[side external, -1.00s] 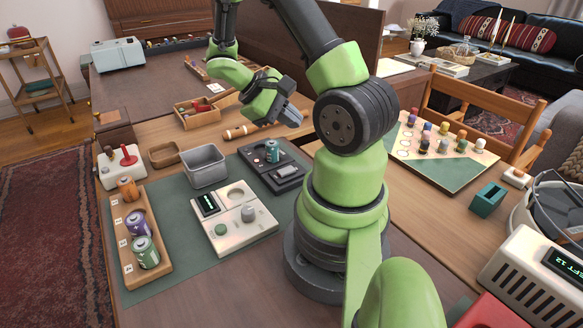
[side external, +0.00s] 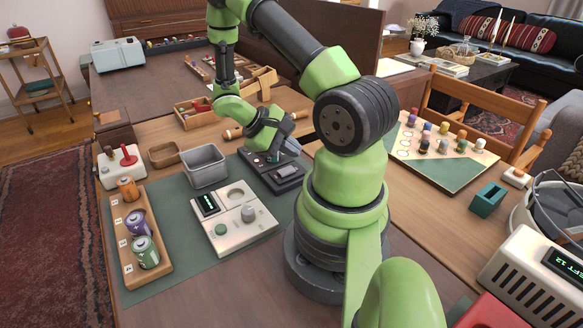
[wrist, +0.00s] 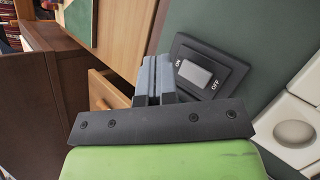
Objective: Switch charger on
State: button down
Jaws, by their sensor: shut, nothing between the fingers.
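The dark charger (side external: 284,178) lies on the green mat, behind the white device. Its grey rocker switch (wrist: 195,73) shows in the wrist view, in a black frame marked ON at the upper left and OFF at the lower right. I cannot tell which side of the rocker is pressed. My gripper (side external: 294,146) is low over the charger's far side in the side view. Its grey fingers are shut and empty in the wrist view (wrist: 155,72), just left of the switch frame. I cannot tell whether they touch it. The teal can in the charger is mostly hidden behind my gripper.
A white device (side external: 232,222) with a dial and green display stands in front of the charger. A grey metal bin (side external: 205,167) stands to the left.

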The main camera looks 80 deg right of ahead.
aim_at(290, 169)
jog(key=shift+f, duration=0.85)
jog(key=shift+f, duration=0.1)
dwell(1.4)
jog(key=shift+f, duration=0.3)
jog(key=shift+f, duration=0.2)
dwell(0.4)
dwell(0.3)
jog(key=shift+r, duration=0.65)
jog(key=shift+r, duration=2.5)
